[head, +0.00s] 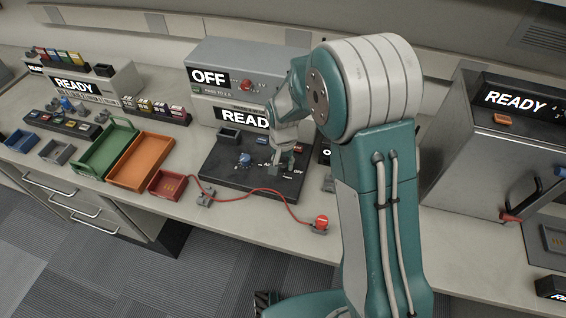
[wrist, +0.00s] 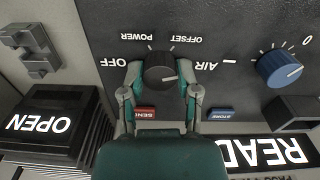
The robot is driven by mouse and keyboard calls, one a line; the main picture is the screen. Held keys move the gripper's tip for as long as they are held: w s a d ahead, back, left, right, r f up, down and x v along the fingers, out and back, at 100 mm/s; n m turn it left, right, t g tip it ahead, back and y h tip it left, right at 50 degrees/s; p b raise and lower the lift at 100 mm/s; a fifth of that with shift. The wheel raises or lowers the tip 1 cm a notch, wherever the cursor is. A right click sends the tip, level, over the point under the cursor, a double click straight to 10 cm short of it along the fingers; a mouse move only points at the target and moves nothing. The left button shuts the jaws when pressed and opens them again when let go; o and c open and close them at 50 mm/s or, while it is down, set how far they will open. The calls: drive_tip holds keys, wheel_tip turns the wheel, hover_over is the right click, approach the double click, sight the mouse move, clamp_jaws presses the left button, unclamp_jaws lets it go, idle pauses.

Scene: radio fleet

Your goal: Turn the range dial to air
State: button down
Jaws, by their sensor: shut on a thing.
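The range dial (wrist: 160,66) is a dark round knob on a dark panel (wrist: 225,40). In the wrist view it appears upside down, ringed by the labels OFF, POWER, OFFSET and AIR (wrist: 199,66). A pale mark on the knob points to the right side of the picture, roughly toward AIR; I cannot tell whether it lines up exactly. My gripper (wrist: 160,78) is shut on the dial, one finger on each side. In the head view my gripper (head: 283,162) reaches down to the dark panel (head: 225,177); the dial is hidden there.
A blue knob (wrist: 282,67) stands right of the dial. A red button (wrist: 145,113) and a blue button (wrist: 222,114) lie close to my fingers. An OPEN display (wrist: 40,123) is at left.

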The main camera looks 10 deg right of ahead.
sight(282, 163)
drive_tip(key=shift+w+m, duration=0.15)
drive_tip(key=shift+m, duration=1.55)
drive_tip(key=shift+c, duration=1.7)
unclamp_jaws()
drive_tip(key=shift+a, duration=0.1)
drive_tip(key=shift+r, duration=0.1)
wheel_tip(282, 163, up, 12)
